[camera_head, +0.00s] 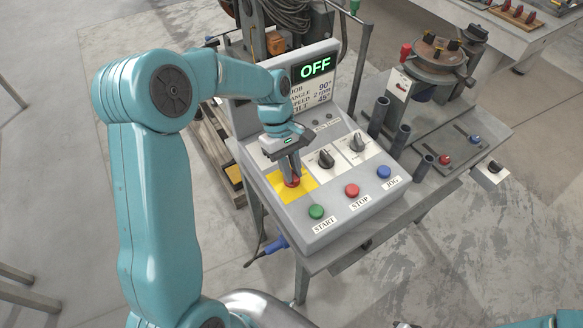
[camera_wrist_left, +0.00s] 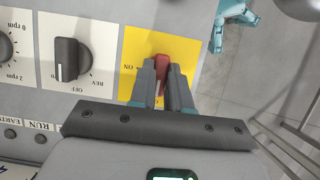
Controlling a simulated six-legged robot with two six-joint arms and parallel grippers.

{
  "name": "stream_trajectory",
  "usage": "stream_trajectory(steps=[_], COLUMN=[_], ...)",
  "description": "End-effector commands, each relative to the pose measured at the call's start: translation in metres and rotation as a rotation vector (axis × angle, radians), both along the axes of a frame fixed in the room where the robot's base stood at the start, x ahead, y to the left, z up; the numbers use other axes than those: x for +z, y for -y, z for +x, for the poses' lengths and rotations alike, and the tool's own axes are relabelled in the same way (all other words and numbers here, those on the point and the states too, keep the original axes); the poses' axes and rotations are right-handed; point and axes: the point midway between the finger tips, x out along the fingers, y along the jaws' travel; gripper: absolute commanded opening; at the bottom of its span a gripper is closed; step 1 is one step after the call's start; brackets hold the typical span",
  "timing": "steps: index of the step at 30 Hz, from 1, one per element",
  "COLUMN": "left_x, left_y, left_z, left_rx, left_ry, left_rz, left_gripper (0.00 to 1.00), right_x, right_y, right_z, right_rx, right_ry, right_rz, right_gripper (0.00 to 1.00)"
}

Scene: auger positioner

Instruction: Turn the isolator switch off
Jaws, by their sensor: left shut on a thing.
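The isolator switch has a red handle (camera_head: 292,181) on a yellow plate (camera_head: 272,185), at the left of the grey sloping control box (camera_head: 255,163). In the left wrist view the red handle (camera_wrist_left: 162,66) shows between my fingers, with an ON mark to its left on the yellow plate (camera_wrist_left: 187,46). My left gripper (camera_head: 290,174) is shut on the handle from above; its fingers (camera_wrist_left: 165,85) hide part of it. The display (camera_head: 315,66) reads OFF in green.
Two black knobs (camera_head: 326,157) (camera_head: 357,141) stand right of the switch. Green (camera_head: 316,211), red (camera_head: 352,190) and blue (camera_head: 384,172) buttons line the front edge. Dark upright tubes (camera_head: 379,116) stand right of the box. The positioner turntable (camera_head: 438,54) is behind them.

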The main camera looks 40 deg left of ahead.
Motion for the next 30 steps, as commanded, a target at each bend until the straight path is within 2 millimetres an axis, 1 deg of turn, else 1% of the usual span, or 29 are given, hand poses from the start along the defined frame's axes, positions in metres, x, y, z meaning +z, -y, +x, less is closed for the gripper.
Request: stream_trajectory(steps=[1, 2, 3, 11, 14, 17, 20, 27, 30], left_x=[0.001, 0.001, 0.001, 0.001, 0.005, 0.019, 0.041, 0.102, 0.122], left_y=[-0.004, -0.004, -0.003, -0.002, -0.003, -0.009, -0.018, -0.041, -0.049], left_z=[0.003, 0.003, 0.002, 0.001, 0.002, 0.005, 0.008, 0.017, 0.020], left_rx=[0.007, 0.006, 0.006, 0.002, 0.002, 0.004, 0.004, 0.005, 0.005], left_ry=[0.012, 0.011, 0.010, 0.004, 0.005, 0.008, 0.009, 0.009, 0.008], left_rz=[0.009, 0.009, 0.008, 0.004, 0.003, 0.004, 0.004, 0.004, 0.004], left_gripper=[0.27, 0.36, 0.43, 0.43, 0.43, 0.43, 0.43, 0.43, 0.43], right_x=[0.000, 0.000, 0.000, 0.000, 0.000, -0.001, -0.002, 0.000, 0.002], right_y=[0.000, 0.000, 0.000, 0.000, 0.000, 0.000, 0.000, 0.000, 0.000], right_z=[0.000, 0.000, 0.000, 0.000, 0.000, 0.000, 0.000, 0.000, 0.000], right_rx=[0.000, 0.000, 0.000, 0.000, 0.000, 0.000, 0.000, 0.000, 0.000], right_ry=[0.000, 0.000, 0.000, 0.000, 0.000, 0.000, 0.000, 0.000, 0.000], right_rz=[0.000, 0.000, 0.000, 0.000, 0.000, 0.000, 0.000, 0.000, 0.000], right_gripper=[0.00, 0.00, 0.00, 0.00, 0.00, 0.00, 0.00, 0.00, 0.00])
